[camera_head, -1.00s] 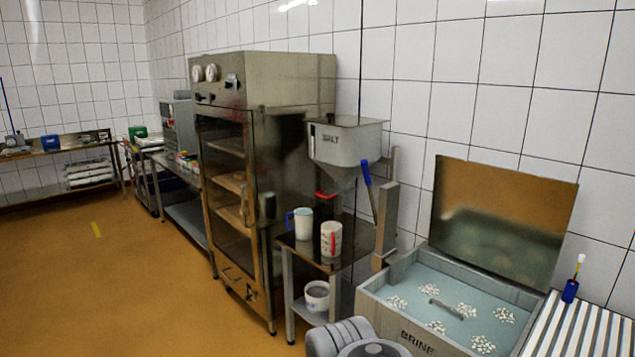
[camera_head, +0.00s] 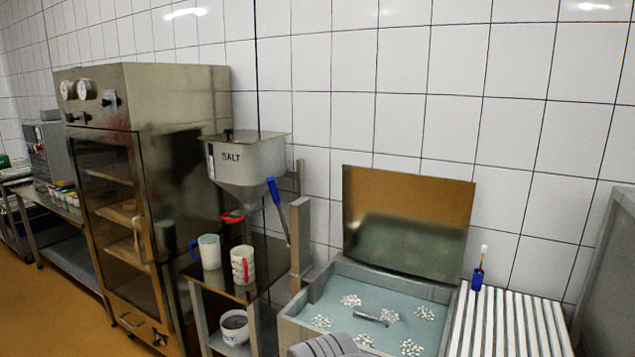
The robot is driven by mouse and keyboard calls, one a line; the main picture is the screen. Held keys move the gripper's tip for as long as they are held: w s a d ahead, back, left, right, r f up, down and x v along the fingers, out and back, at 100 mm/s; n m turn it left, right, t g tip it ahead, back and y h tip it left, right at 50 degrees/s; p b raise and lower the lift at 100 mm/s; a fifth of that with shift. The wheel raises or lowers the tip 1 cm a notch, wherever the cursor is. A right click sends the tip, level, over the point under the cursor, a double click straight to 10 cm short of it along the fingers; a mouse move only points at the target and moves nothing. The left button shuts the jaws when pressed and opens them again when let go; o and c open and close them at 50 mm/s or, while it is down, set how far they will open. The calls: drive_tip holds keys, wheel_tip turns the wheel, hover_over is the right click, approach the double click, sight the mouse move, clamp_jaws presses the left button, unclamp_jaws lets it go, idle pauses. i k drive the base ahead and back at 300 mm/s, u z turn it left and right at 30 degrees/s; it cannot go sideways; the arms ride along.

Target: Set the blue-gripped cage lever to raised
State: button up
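The blue-gripped lever (camera_head: 278,208) stands beside the salt hopper, in front of a grey post (camera_head: 300,240). Its blue grip is at the top and its thin metal rod slants down to the right, close to the post. The brine tank (camera_head: 318,322) stands to the right of the post, with a cage handle (camera_head: 371,318) and several clusters of white pieces showing at the blue-green surface. The cage itself is hidden below the liquid. A grey ribbed part of my arm shows at the bottom edge. My gripper is not in view.
The salt hopper (camera_head: 245,160) hangs left of the lever, above a small table with a blue-handled mug (camera_head: 209,252) and a red-handled jug (camera_head: 243,266). A slatted white rack (camera_head: 510,328) with a blue brush holder (camera_head: 477,280) lies right of the tank. A glass-doored cabinet (camera_head: 150,100) stands left.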

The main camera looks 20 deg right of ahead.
sight(275, 193)
drive_tip(key=z, duration=0.25)
drive_tip(key=i, duration=0.8)
drive_tip(key=u, duration=0.7)
drive_tip(key=i, duration=0.6)
drive_tip(key=u, duration=0.6)
